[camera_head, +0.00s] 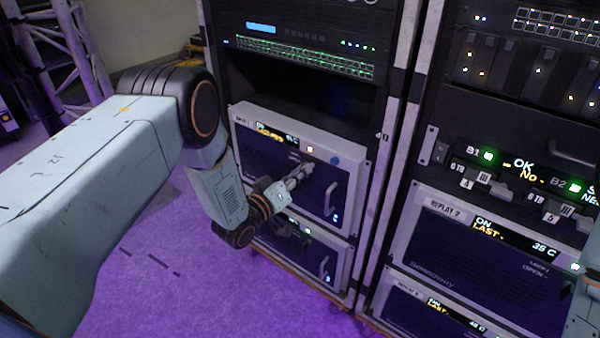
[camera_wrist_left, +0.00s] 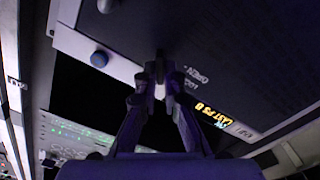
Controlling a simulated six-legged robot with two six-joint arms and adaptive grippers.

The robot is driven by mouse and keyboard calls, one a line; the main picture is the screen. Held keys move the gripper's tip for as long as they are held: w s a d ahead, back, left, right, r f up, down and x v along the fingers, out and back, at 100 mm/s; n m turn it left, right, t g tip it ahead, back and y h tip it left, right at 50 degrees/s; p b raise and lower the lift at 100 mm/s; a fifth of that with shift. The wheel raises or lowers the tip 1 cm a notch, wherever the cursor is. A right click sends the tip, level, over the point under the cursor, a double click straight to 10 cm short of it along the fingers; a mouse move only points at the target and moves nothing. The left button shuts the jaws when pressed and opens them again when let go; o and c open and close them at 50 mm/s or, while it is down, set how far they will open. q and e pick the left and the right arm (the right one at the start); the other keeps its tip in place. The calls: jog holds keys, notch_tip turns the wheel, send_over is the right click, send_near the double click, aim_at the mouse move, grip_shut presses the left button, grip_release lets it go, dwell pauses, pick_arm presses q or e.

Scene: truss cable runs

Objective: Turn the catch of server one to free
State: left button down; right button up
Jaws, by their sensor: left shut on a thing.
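Server one appears to be the upper grey-framed unit (camera_head: 262,158) in the left rack; its label is too small to read. My left gripper (camera_head: 303,171) is at its dark front, left of the handle (camera_head: 330,197). In the left wrist view the fingers (camera_wrist_left: 161,80) are closed together on a small pale catch (camera_wrist_left: 160,91), mostly hidden between them. The words OPEN and LOCK (camera_wrist_left: 196,80) are printed beside the fingertips, upside down. Which word the catch points to cannot be seen.
A blue round knob (camera_wrist_left: 99,59) sits on the unit's frame near the fingers. A similar unit (camera_head: 312,250) is below, and an empty dark bay (camera_head: 300,90) is above. A second rack with a unit marked REPLAY 2 (camera_head: 445,209) stands to the right. The purple floor is clear.

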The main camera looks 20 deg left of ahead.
pick_arm(q)
jog(key=n, duration=1)
jog(key=shift+f+n, duration=0.15)
jog(key=shift+n, duration=0.25)
dwell(0.4)
jog(key=c, duration=1.5)
grip_release()
jog(key=shift+o, duration=0.2)
jog(key=v, duration=1.2)
